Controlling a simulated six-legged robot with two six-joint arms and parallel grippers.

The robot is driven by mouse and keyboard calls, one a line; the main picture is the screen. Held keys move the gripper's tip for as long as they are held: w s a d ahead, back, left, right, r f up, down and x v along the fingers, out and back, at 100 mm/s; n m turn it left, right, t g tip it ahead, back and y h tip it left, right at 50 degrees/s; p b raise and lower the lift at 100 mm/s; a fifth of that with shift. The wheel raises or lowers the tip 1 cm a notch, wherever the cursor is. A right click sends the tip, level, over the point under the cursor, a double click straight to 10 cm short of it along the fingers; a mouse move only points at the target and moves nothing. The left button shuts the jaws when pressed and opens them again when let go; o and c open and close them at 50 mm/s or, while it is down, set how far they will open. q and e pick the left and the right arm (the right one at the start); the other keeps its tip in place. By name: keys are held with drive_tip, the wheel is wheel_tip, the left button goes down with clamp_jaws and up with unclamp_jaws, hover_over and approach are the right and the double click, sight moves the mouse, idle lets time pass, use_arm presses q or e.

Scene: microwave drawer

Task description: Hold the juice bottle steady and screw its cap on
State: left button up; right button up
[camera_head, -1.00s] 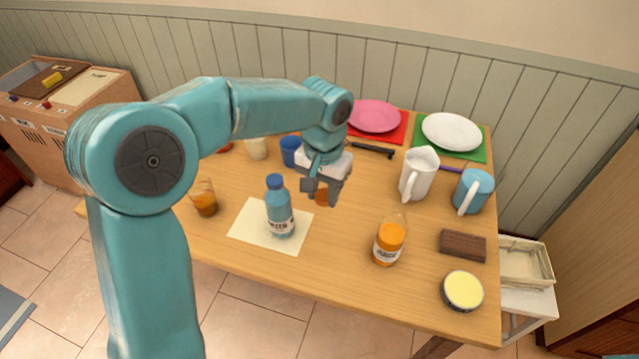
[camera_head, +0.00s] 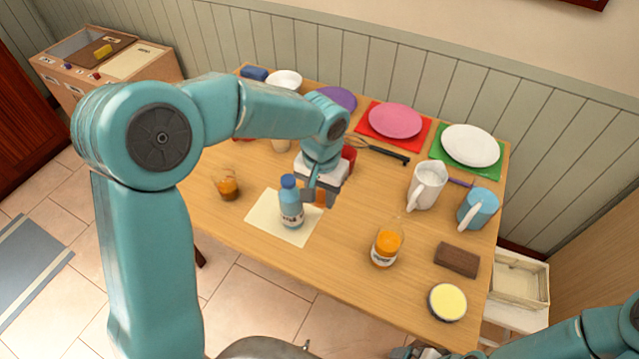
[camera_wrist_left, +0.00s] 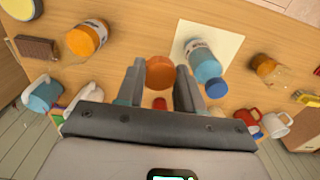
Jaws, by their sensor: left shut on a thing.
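The juice bottle (camera_head: 384,248) stands upright on the table, with orange juice, a white label and a clear open neck. It also shows in the left wrist view (camera_wrist_left: 86,38). My left gripper (camera_head: 320,198) is shut on the round orange cap (camera_wrist_left: 160,73), which sits between its fingertips (camera_wrist_left: 161,82). It holds the cap to the left of the juice bottle, beside the blue bottle. My right gripper is only partly seen at the bottom edge (camera_head: 425,352); its fingers are not clear.
A blue bottle (camera_head: 291,208) stands on a cream mat (camera_head: 262,219). A glass of orange drink (camera_head: 228,188) is left of it. Right of the juice bottle are a brown block (camera_head: 457,259), a yellow-topped tin (camera_head: 447,302), a white pitcher (camera_head: 427,186) and a blue mug (camera_head: 478,209).

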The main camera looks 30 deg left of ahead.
use_arm(q)
drive_tip(key=shift+s+d+r+p, duration=0.1)
drive_tip(key=shift+d+r+p, duration=0.15)
drive_tip(key=shift+r+p, duration=0.5)
drive_tip(key=shift+s+d+r+p, duration=0.1)
drive_tip(key=shift+d+r+p, duration=0.05)
drive_tip(key=shift+r+p, duration=0.2)
use_arm(e)
wheel_tip(320, 180, up, 3)
drive_tip(key=shift+f, duration=0.1)
use_arm(q)
drive_tip(key=shift+f, duration=0.1)
use_arm(e)
drive_tip(key=shift+w+a, duration=0.1)
use_arm(q)
drive_tip(key=shift+w+r, duration=0.2)
drive_tip(key=shift+r, duration=0.1)
drive_tip(key=w+d+m, duration=0.1)
drive_tip(key=w+d, duration=0.1)
drive_tip(key=d, duration=0.5)
drive_tip(key=w+d+m, duration=0.2)
drive_tip(key=d, duration=0.6)
drive_tip(key=shift+w+r, duration=0.3)
drive_tip(key=shift+r, duration=0.05)
